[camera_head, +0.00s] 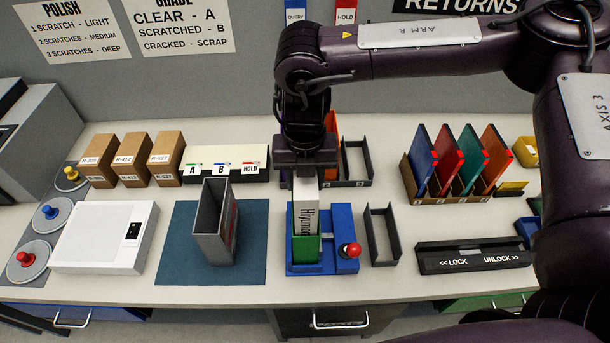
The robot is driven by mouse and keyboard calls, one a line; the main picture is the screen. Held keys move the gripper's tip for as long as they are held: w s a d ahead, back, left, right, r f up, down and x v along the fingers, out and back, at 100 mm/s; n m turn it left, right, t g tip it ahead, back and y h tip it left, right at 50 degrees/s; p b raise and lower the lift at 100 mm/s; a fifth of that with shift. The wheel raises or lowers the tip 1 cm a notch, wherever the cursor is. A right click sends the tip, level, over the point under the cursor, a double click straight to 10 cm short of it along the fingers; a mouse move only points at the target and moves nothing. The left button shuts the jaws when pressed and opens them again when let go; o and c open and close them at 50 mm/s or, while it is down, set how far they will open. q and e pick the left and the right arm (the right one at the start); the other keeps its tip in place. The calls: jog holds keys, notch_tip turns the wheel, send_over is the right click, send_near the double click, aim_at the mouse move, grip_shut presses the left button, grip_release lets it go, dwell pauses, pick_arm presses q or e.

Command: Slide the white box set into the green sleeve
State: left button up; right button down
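The white box set (305,208), with dark lettering down its face, stands upright under my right gripper. My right gripper (306,180) points down from above and appears shut on the top of the white box set; its fingertips are partly hidden. The green sleeve (306,249) sits in a blue holder (341,266) with a red knob (349,250). The lower end of the white box set lines up with the sleeve's top and disappears behind its front edge; I cannot tell how deep it is in. My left gripper is not in view.
An open grey case (213,232) stands on a blue mat (178,262) to the left. A dark empty frame (381,235) lies close to the right of the holder. A lock bar (474,257) and a rack of coloured cases (455,190) are farther right. Brown boxes (130,158) stand back left.

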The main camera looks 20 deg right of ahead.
jog(key=shift+f+b, duration=2.2)
jog(key=shift+f, duration=1)
jog(key=shift+r, duration=0.1)
jog(key=c, duration=0.7)
grip_release()
jog(key=shift+c, duration=0.2)
jog(key=shift+o, duration=0.3)
jog(key=o, duration=0.3)
notch_tip(320, 180, up, 8)
jog(key=p, duration=0.6)
